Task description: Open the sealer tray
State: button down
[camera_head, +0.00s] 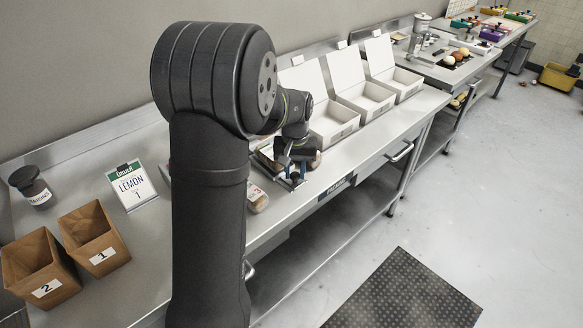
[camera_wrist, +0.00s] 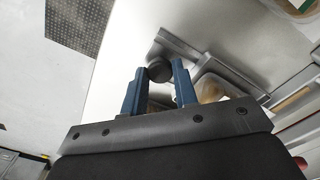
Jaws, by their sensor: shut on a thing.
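My gripper (camera_head: 291,182) is low over the front part of the steel bench, seen past my own arm in the head view. In the wrist view its two blue fingers (camera_wrist: 158,70) are shut on a dark round knob (camera_wrist: 160,74). The knob sits at a grey metal bar (camera_wrist: 188,48) that looks like the front of the sealer tray. A clear-walled container with beige contents (camera_wrist: 210,88) shows just behind the fingers. In the head view my arm and gripper hide most of the sealer, so I cannot tell how far the tray is out.
Open white boxes (camera_head: 333,122) stand right of my gripper. A small container labelled 3 (camera_head: 257,199) lies near the front edge. Left are brown bins (camera_head: 92,240), a lemon sign (camera_head: 132,186) and a dark-lidded jar (camera_head: 31,187). Bench space before the boxes is clear.

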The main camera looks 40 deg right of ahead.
jog(key=s, duration=0.4)
jog(key=shift+s, duration=0.15)
jog(key=c, duration=1.1)
grip_release()
jog(key=shift+c, duration=0.2)
notch_tip(320, 180, up, 17)
jog(key=shift+r, duration=0.2)
jog(key=shift+f, duration=0.15)
